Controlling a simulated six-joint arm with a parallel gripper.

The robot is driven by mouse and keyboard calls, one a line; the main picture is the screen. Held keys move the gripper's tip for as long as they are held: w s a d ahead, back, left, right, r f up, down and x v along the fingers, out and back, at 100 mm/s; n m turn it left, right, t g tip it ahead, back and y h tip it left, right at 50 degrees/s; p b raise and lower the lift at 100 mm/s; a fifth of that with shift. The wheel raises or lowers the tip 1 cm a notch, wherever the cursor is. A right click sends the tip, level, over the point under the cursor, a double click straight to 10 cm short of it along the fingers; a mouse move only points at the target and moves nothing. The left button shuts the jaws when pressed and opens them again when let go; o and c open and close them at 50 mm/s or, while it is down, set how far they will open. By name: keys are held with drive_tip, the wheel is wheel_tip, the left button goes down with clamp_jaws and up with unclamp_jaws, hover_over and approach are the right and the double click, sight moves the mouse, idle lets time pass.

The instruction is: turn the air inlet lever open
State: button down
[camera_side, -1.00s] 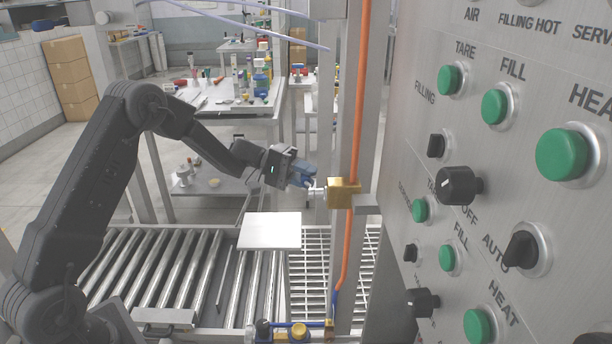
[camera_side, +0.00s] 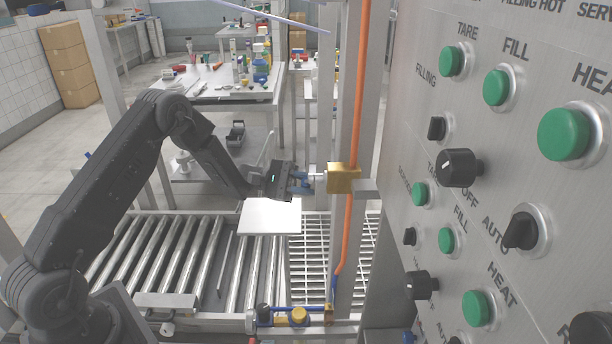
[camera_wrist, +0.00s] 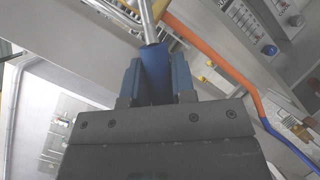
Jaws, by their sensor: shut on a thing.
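The air inlet lever has a blue handle (camera_wrist: 154,70) and a silver shaft (camera_wrist: 146,20) in the wrist view. My gripper (camera_wrist: 156,82) is shut on the blue handle, with one finger on each side of it. In the side view, my gripper (camera_side: 302,182) is at the left of a brass valve block (camera_side: 343,178) on the upright post. A short silver fitting (camera_side: 318,176) joins the handle area to the block. The handle itself is mostly hidden by my fingers in the side view.
An orange hose (camera_side: 356,90) runs down the post beside the brass block. A control panel (camera_side: 480,130) with green buttons and black knobs stands at the right. A white plate (camera_side: 268,216) lies below my gripper over the roller conveyor (camera_side: 160,265).

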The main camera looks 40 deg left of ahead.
drive_tip(key=shift+s+d+f+n+t+h, duration=0.1)
drive_tip(key=shift+s+d+f+n+t, duration=0.5)
drive_tip(key=shift+n, duration=1.35)
drive_tip(key=shift+s+d+f+n+t+h, duration=0.15)
drive_tip(key=shift+s+d+n+t, duration=0.55)
drive_tip(key=shift+n+t, duration=0.9)
drive_tip(key=shift+s+d+f+n+t+h, duration=0.1)
drive_tip(key=shift+s+d+f+n+t, duration=0.45)
drive_tip(key=shift+n, duration=1.7)
drive_tip(key=shift+s+d+r, duration=0.15)
drive_tip(key=shift+r, duration=0.05)
drive_tip(key=c, duration=0.9)
unclamp_jaws()
drive_tip(key=shift+c, duration=0.2)
drive_tip(key=v, duration=1.4)
